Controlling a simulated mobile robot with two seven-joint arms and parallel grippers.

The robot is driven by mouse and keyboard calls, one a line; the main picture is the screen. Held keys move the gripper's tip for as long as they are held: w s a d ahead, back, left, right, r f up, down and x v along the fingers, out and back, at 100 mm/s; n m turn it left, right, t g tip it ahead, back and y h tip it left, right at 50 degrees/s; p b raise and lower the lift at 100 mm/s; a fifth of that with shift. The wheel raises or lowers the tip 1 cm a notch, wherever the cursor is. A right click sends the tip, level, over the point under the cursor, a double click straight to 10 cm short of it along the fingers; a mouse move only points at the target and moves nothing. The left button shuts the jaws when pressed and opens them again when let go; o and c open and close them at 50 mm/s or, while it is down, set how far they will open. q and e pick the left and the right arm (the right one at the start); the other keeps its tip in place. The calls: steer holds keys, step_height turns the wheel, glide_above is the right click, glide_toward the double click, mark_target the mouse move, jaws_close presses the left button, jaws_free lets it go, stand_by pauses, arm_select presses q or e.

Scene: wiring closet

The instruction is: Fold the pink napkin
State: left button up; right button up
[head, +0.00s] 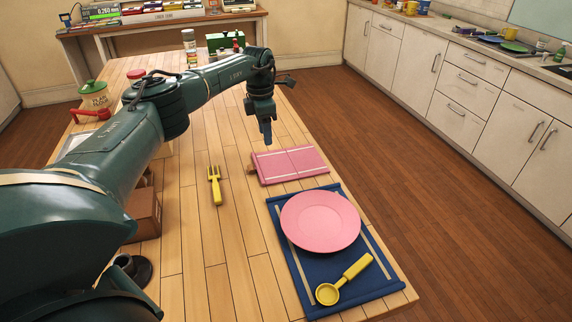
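The pink napkin (304,159) lies near the right edge of the wooden table, behind the blue mat. It is a small flat rectangle with pale stripes. From this view I cannot tell how many layers it has. My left gripper (267,138) points down just behind the napkin's back left corner and appears apart from it. Its fingertips show as one narrow shape, so I cannot see a gap between them. A bit of brown wood shows at the napkin's left side. My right gripper is not in view.
A blue mat (293,268) carries a pink plate (320,221) and a yellow spoon (342,280). A yellow fork (215,186) lies left of the napkin. Jars and a green box (225,41) stand farther back. Table between fork and mat is clear.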

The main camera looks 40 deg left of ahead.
arm_select(q)
steer(key=shift+o, duration=1.3)
steer(key=shift+r, duration=0.35)
step_height(320, 180, up, 6)
steer(key=shift+r, duration=0.15)
steer(key=shift+s, duration=0.1)
